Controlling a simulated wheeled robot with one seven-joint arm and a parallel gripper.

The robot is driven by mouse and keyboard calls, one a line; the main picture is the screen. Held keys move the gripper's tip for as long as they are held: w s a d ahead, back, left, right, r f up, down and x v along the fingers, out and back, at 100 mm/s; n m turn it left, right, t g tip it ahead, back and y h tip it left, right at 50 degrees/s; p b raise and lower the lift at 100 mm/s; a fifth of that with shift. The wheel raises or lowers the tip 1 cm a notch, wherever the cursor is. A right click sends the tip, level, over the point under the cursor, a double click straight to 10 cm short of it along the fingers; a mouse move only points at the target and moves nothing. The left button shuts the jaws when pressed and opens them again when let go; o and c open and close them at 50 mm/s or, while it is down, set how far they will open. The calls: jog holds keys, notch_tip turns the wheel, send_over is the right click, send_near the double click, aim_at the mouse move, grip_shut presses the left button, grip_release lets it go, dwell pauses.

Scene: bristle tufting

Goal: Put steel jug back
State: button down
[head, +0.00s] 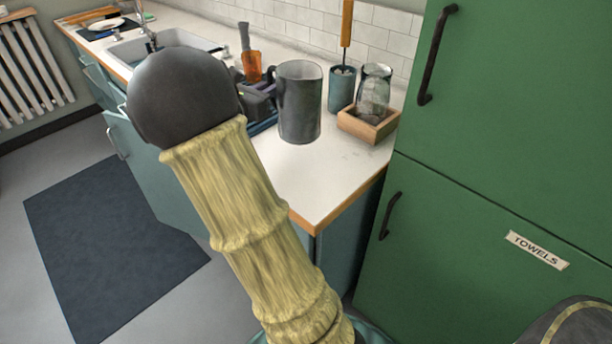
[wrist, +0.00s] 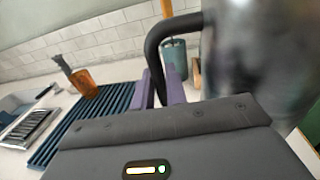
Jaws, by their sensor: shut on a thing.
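The steel jug (head: 300,108), a tall grey cylinder with a dark handle on its left, is upright at the counter's right end in the head view. Its base is on or just above the worktop; I cannot tell which. In the wrist view the jug (wrist: 258,60) is a large blurred grey shape at the right. My gripper (wrist: 164,88) has its purple fingers shut on the jug's black handle (wrist: 160,50). In the head view my gripper (head: 266,90) is left of the jug, partly hidden behind my arm.
Right of the jug stand a teal pot (head: 342,92) with a wooden-handled tool and a wooden tray (head: 366,126) holding a glass jar (head: 374,88). An amber bottle (head: 251,66) and a blue ribbed mat (wrist: 88,122) are left. A green cabinet (head: 500,130) bounds the right. Front worktop is clear.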

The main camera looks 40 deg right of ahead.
jog(key=shift+s+d+r+b, duration=0.1)
jog(key=shift+s+d+b, duration=0.45)
jog(key=shift+s+d, duration=0.05)
jog(key=shift+f+b, duration=0.8)
jog(key=shift+f, duration=1.8)
jog(key=shift+f+b, duration=0.9)
jog(key=shift+f, duration=1.65)
jog(key=c, duration=1.4)
grip_release()
